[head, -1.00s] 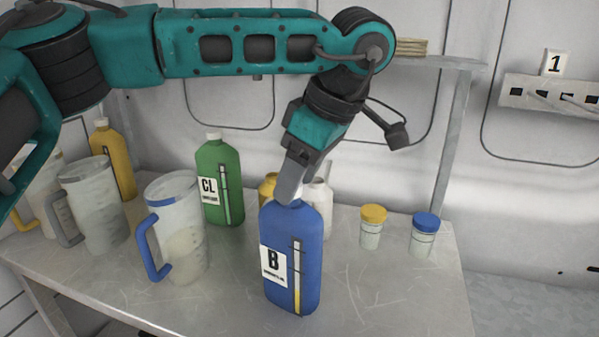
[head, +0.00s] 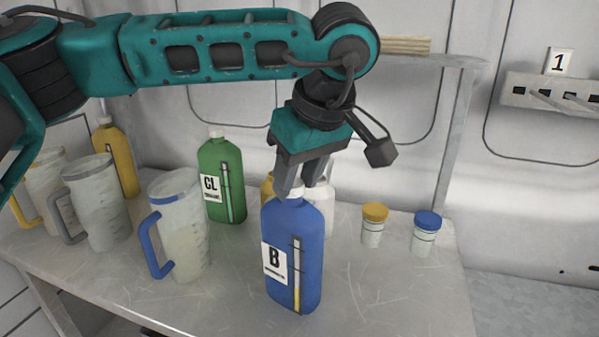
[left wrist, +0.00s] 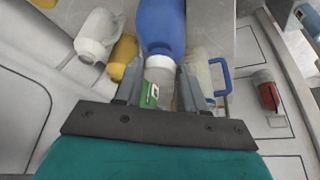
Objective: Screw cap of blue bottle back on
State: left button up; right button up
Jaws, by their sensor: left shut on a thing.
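The blue bottle (head: 310,250), labelled B, stands upright near the front middle of the table in the head view. It also shows at the top of the left wrist view (left wrist: 161,22). Its white cap (left wrist: 158,65) sits at the mouth of the bottle, between the finger ends. My left gripper (head: 303,190) points down from above and is shut on the cap. The fingers partly hide the cap in the head view, and its thread cannot be seen. My right gripper is not in view.
Yellow-lidded (head: 373,228) and blue-lidded jars (head: 425,235) stand right. The table front (head: 385,300) is clear.

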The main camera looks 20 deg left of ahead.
pick_arm(q)
jog(key=m, duration=0.2)
jog(key=m+t+h, duration=0.1)
jog(key=m, duration=0.1)
jog(key=shift+s+a+f, duration=0.1)
jog(key=shift+s+a, duration=0.05)
jog(key=shift+a, duration=0.1)
jog(key=shift+m+h, duration=0.3)
jog(key=shift+m, duration=0.3)
jog(key=shift+m+t+h, duration=0.3)
jog(key=shift+m, duration=0.5)
jog(key=o, duration=1.4)
